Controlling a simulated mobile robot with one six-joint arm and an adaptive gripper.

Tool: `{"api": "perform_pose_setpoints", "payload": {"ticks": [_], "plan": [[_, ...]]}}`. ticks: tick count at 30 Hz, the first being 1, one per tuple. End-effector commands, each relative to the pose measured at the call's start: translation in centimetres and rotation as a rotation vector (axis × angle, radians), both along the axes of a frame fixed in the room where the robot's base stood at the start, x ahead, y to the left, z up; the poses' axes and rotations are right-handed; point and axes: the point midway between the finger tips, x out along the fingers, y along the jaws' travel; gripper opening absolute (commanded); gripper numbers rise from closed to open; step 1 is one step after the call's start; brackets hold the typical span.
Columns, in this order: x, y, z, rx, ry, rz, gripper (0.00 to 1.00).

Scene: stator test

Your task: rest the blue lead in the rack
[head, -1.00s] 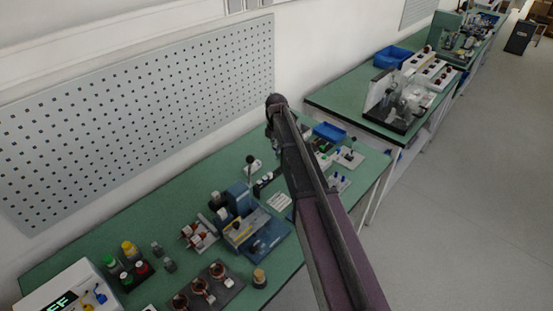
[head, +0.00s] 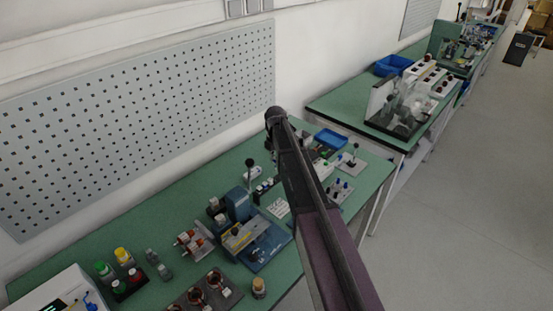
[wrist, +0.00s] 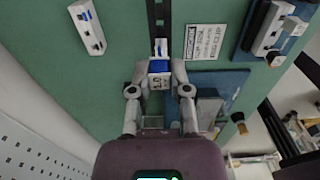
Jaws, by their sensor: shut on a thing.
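My gripper (wrist: 159,78) is shut on a small blue-and-white piece with a dark printed mark, which I take to be the blue lead (wrist: 159,67). Its fingers press on it from both sides in the wrist view. A long black strip, perhaps the rack (wrist: 159,17), runs just beyond the held piece; I cannot tell whether they touch. A dark strip with light parts (head: 264,188), possibly the same rack, lies on the green bench left of my arm.
A printed white card (wrist: 205,42) lies right of the strip. A white block with blue marks (wrist: 87,26) is at upper left. A blue fixture (head: 264,249), coil tray (head: 225,290) and coloured bottles (head: 123,257) crowd the bench. A blue tray (head: 331,139) is farther back.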

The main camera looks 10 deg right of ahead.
Motion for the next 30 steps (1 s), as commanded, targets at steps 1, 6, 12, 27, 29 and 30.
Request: {"api": "perform_pose_setpoints", "payload": {"ticks": [1,6,12,27,29,30], "plan": [[0.0,0.0,-0.3,0.0,0.0,0.0,0.0],[0.0,0.0,-1.2,0.0,0.0,-0.001,0.0],[0.0,-0.1,-2.8,0.0,0.0,-0.001,0.0],[0.0,-0.1,-4.1,0.0,0.0,-0.002,0.0],[0.0,-0.1,-4.2,0.0,0.0,-0.002,0.0],[-0.1,-0.2,-4.2,0.0,0.0,-0.002,0.0]]}}
